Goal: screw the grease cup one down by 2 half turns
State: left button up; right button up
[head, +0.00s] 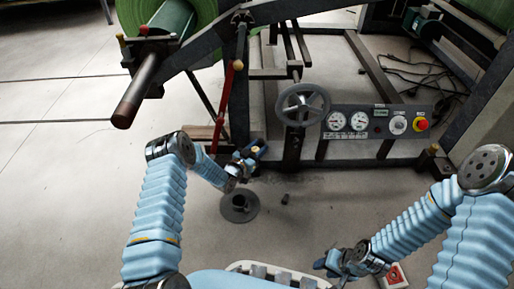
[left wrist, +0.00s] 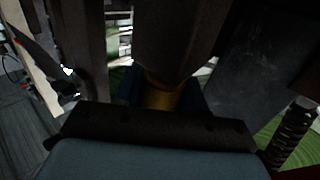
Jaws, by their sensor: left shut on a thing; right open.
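A brass-yellow cup, which I take to be grease cup one (left wrist: 163,94), sits between the fingers of my left gripper (left wrist: 160,108) in the left wrist view. A dark machine part stands just beyond it. My left gripper (head: 252,150) is low at the machine frame in the head view, shut on the cup. The cup cannot be made out clearly there, and its thread is hidden. My right gripper (head: 332,262) is open and low at the front right, away from the machine.
A handwheel (head: 303,104) and a gauge panel (head: 362,122) with a red stop button (head: 421,124) are right of the left gripper. A red lever (head: 225,100) stands close behind it. A dark round-based object (head: 239,207) is on the floor. The left floor is clear.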

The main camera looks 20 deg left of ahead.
pick_arm(q)
jog(key=m+g+h, duration=0.1)
jog(key=h, duration=0.1)
jog(key=m+g+h, duration=0.1)
jog(key=m+h, duration=0.1)
jog(key=m+g+h, duration=0.1)
jog(key=h, duration=0.1)
jog(key=shift+s+d+m+g, duration=0.2)
jog(key=shift+d+m+g, duration=0.1)
jog(key=shift+g, duration=0.1)
jog(key=m+g+h, duration=0.2)
jog(key=g, duration=0.1)
jog(key=m+g+h, duration=0.1)
jog(key=m+g, duration=0.1)
jog(key=shift+s+d+h, duration=0.2)
jog(key=shift+s+h, duration=0.1)
jog(key=shift+g, duration=0.5)
jog(key=o, duration=1)
jog(key=shift+c, duration=0.2)
notch_tip(320, 180, up, 4)
jog(key=shift+f+m+p, duration=0.25)
jog(key=shift+m+p, duration=0.05)
jog(key=shift+p, duration=0.55)
jog(key=s+d+r+p, duration=0.3)
jog(key=s+r+p, duration=0.3)
jog(key=s+r, duration=0.3)
jog(key=s, duration=0.4)
jog(key=shift+s+d+r, duration=0.25)
jog(key=shift+s+d, duration=0.05)
